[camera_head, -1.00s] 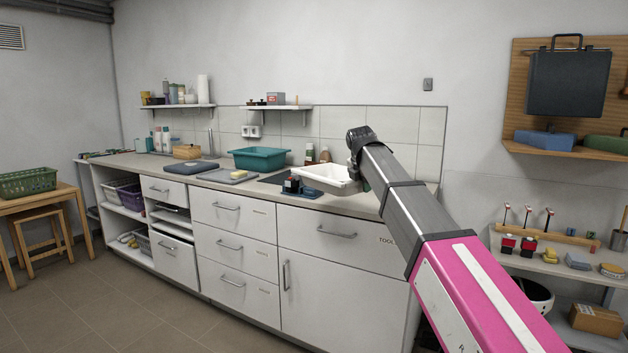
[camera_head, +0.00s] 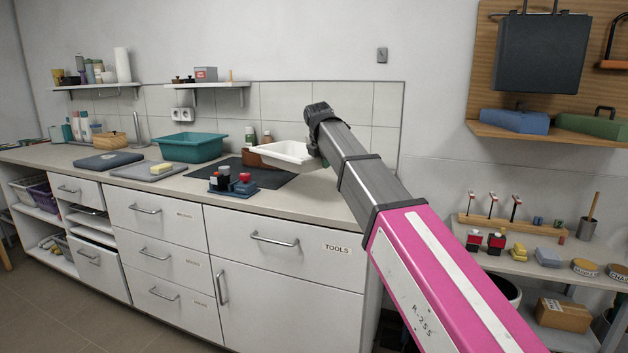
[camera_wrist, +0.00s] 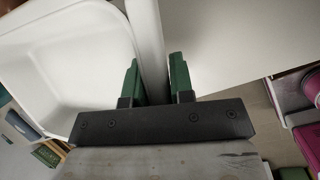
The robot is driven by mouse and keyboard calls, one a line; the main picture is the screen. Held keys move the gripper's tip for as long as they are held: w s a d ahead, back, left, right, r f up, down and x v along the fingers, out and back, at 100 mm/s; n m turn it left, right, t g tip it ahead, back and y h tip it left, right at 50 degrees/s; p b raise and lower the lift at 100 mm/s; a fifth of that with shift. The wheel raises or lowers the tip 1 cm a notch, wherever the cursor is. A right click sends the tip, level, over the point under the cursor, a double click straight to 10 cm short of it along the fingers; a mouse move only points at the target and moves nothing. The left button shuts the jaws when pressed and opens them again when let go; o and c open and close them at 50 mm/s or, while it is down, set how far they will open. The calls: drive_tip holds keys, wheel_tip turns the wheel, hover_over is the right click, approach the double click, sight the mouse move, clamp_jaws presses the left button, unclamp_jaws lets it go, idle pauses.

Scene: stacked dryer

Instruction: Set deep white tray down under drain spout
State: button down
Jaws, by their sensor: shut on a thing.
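The deep white tray (camera_head: 287,153) is at the right end of the counter in the head view, held level, apparently just above the dark mat. My gripper (camera_wrist: 152,82) is shut on the tray's rim, with one green finger on each side of the wall. In the wrist view the tray's inside (camera_wrist: 75,65) fills the left and looks empty. In the head view my arm hides the right end of the tray and most of the gripper. I see no drain spout in either view.
A teal basin (camera_head: 188,146), a grey board with a yellow sponge (camera_head: 161,168) and a small blue tray with bottles (camera_head: 232,184) stand left of the white tray. A low shelf (camera_head: 530,268) with small items is at the right.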

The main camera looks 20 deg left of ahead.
drive_tip(key=w+d+f, duration=0.4)
drive_tip(key=w+d, duration=0.1)
drive_tip(key=w+d+f, duration=0.2)
drive_tip(key=shift+w+d+f, duration=0.25)
drive_tip(key=shift+d, duration=0.15)
drive_tip(key=shift+w+d+f, duration=0.1)
drive_tip(key=shift+f, duration=1.95)
drive_tip(key=c, duration=1)
unclamp_jaws()
drive_tip(key=shift+f, duration=0.1)
